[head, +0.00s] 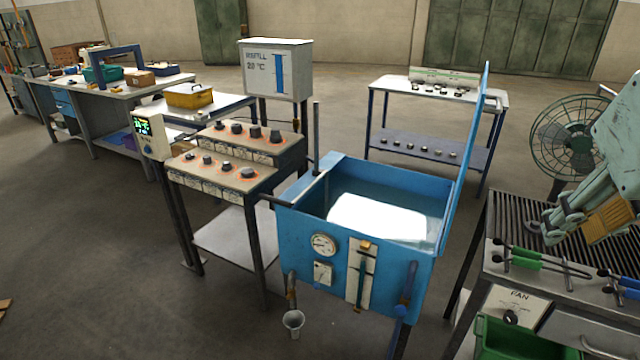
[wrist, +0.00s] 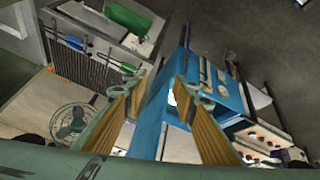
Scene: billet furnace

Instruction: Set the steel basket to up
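The blue tank (head: 340,240) stands in the middle of the head view, holding liquid with a bright white patch on its surface. I cannot make out a steel basket in it; it may be under the liquid or glare. On the tank's front is a pale upright plate (head: 361,272) with a dark slot and a tan piece near its top. A dark upright rod (head: 317,135) stands at the tank's back left. My gripper (head: 553,225) is open and empty, right of the tank and above the slatted bench. The wrist view shows its two fingers (wrist: 158,85) apart, with the blue tank (wrist: 222,92) beyond.
The tank's blue lid (head: 466,150) stands open on its right side. The slatted bench (head: 500,275) carries green- and blue-handled tools; a fan (head: 566,138) stands behind. A knob console (head: 235,165) is left of the tank.

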